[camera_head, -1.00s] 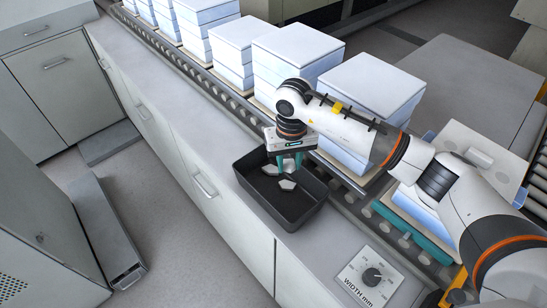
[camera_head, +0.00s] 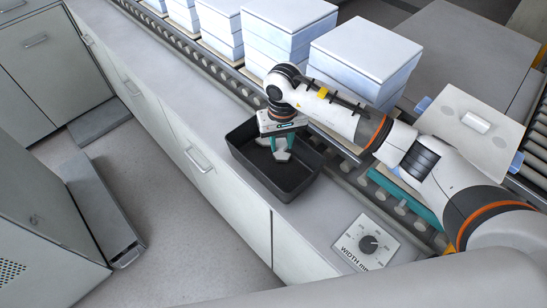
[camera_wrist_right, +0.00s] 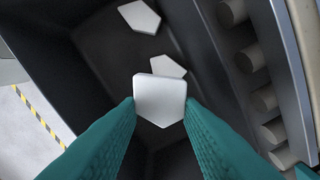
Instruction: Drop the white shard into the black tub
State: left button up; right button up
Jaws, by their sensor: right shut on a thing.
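The black tub (camera_head: 262,183) stands on the grey counter beside the roller conveyor. My right gripper (camera_head: 279,150) is over the tub, its teal fingers pointing down into it. In the right wrist view the gripper (camera_wrist_right: 160,101) is shut on a white shard (camera_wrist_right: 160,98), one finger at each side. Two other white shards lie on the tub's floor (camera_wrist_right: 95,60) in that view, one at the top (camera_wrist_right: 140,17) and one partly hidden behind the held shard (camera_wrist_right: 168,67). My left gripper is not in view.
Stacks of white slabs (camera_head: 365,50) stand on the conveyor behind the tub. A dial panel marked WIDTH mm (camera_head: 367,243) lies to the right of the tub on the counter. Bare counter (camera_head: 165,75) runs to the upper left.

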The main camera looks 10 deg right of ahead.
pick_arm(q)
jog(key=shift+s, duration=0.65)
pick_arm(e)
jog(key=o, duration=1.1)
jog(key=shift+c, duration=0.2)
pick_arm(q)
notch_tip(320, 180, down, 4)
jog(key=b, duration=0.3)
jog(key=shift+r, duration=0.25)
pick_arm(e)
notch_tip(320, 180, up, 12)
